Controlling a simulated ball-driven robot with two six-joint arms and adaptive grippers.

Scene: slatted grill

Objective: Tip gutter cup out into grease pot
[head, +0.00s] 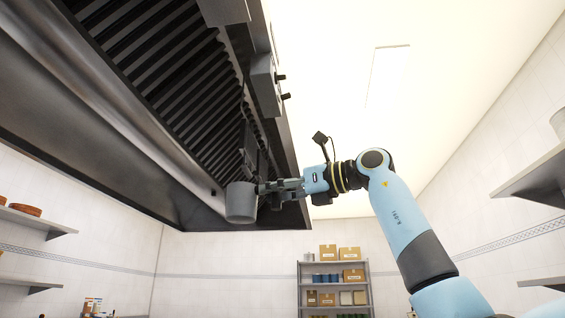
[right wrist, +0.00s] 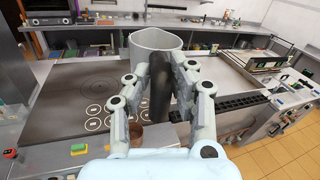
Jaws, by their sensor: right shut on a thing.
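The gutter cup (head: 240,204) is a plain grey cup, below the lower edge of the hood in the head view. It looks about upright there. In the right wrist view the cup (right wrist: 153,42) shows its rim beyond the fingers, and its dark handle (right wrist: 160,88) stands between them. My right gripper (head: 265,188) is shut on this handle, with the cup in the air. The inside of the cup is mostly hidden. My left gripper is in neither view.
The slatted hood (head: 150,125) fills the upper left, close to the cup. Far below in the right wrist view are a dark flat cooktop (right wrist: 75,95) and a counter (right wrist: 225,85). A shelf rack with boxes (head: 333,275) stands at the back wall.

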